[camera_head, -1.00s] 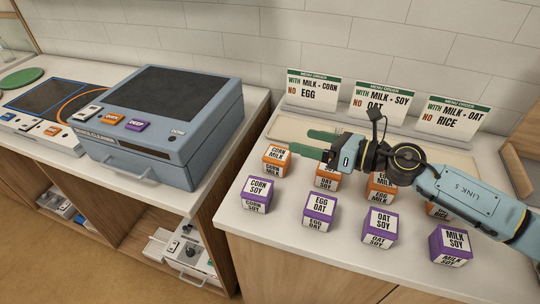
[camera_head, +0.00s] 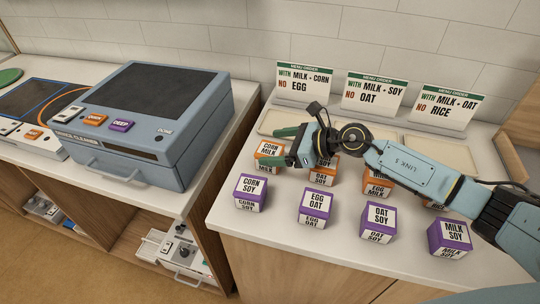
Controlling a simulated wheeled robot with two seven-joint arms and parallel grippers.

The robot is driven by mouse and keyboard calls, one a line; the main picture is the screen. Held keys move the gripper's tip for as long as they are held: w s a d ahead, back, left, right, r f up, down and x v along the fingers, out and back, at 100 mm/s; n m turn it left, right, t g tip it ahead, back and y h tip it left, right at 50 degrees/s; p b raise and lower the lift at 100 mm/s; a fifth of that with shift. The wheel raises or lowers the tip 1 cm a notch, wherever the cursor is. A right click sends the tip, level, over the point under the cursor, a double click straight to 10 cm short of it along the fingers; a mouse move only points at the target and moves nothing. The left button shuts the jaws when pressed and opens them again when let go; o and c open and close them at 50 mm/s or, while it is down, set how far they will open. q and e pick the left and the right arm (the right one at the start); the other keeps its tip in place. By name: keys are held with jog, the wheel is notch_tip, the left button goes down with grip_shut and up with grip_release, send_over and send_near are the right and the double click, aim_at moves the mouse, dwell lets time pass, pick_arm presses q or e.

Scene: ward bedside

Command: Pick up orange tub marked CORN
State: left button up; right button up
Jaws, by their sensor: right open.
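The orange tub marked CORN and MILK (camera_head: 267,150) stands on the white counter in the back row, at its left end. Its right side is partly hidden by my right gripper. My right gripper (camera_head: 279,145) is open, with green fingers pointing left. One finger shows behind the tub's top right and the other overlaps its right side. I cannot tell whether they touch it. My left gripper is not in view.
Other orange tubs (camera_head: 376,185) stand to the right, partly under my right arm. A front row holds purple tubs, such as CORN SOY (camera_head: 250,190) and EGG OAT (camera_head: 318,204). Pale trays and menu cards (camera_head: 305,86) stand behind. A blue-grey cleaner (camera_head: 160,115) is at left.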

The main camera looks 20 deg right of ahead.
aim_at(262, 147)
jog(key=x, duration=0.4)
jog(key=shift+s, duration=0.1)
jog(key=shift+f, duration=0.1)
jog(key=c, duration=1.1)
jog(key=shift+c, duration=0.4)
